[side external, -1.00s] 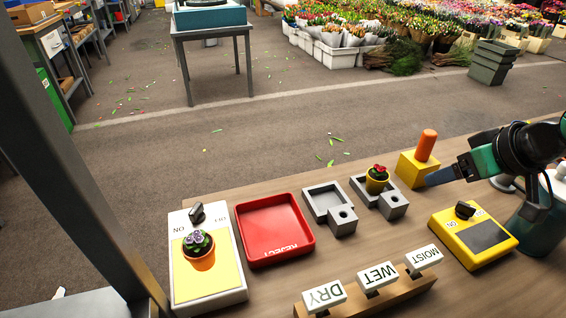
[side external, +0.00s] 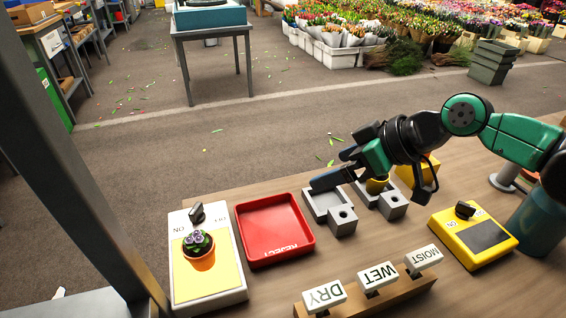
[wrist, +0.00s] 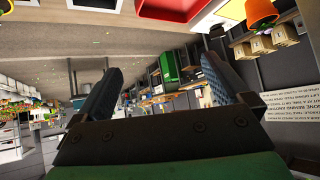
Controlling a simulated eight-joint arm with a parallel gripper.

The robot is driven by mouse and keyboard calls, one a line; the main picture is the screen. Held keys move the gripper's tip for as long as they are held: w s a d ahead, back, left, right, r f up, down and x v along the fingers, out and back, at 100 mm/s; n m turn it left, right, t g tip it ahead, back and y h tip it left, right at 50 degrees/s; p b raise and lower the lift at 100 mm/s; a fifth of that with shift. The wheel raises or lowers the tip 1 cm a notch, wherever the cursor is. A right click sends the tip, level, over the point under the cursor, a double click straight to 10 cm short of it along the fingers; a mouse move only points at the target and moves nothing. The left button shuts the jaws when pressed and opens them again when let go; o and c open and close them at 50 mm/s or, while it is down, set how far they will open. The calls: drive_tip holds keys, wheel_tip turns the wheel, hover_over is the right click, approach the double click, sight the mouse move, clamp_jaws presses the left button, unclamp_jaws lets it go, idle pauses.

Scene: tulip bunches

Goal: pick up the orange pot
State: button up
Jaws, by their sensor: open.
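The orange pot (side external: 202,261) holds a small purple-flowered plant. It stands upright on the yellow pad of a white switch box (side external: 208,292) at the left of the table. In the wrist view the orange pot (wrist: 261,13) shows at the top right edge, partly cut off. My gripper (side external: 325,180) is above the grey trays, to the right of and behind the orange pot, well apart from it. In the wrist view its two fingers (wrist: 157,85) are spread with nothing between them.
A red REJECT tray (side external: 275,262) lies between the white box and two grey trays (side external: 330,222). DRY, WET and MOIST labels (side external: 376,277) stand in front. A yellow switch box (side external: 473,262) is at right.

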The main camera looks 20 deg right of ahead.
sight(189, 248)
drive_tip(key=a+f+n+y, duration=0.2)
drive_tip(key=a, duration=0.4)
drive_tip(key=s+a+f+n+g+y, duration=0.1)
drive_tip(key=a+f+n, duration=0.1)
drive_tip(key=a, duration=0.4)
drive_tip(key=s+a+f+n+g+y, duration=0.1)
drive_tip(key=a+f+n+y, duration=0.1)
drive_tip(key=a, duration=0.4)
drive_tip(key=shift+f+n+y, duration=0.15)
drive_tip(key=shift+n+y, duration=0.15)
drive_tip(key=shift+n, duration=0.1)
drive_tip(key=shift+x, duration=2.8)
drive_tip(key=shift+s, duration=0.1)
clamp_jaws()
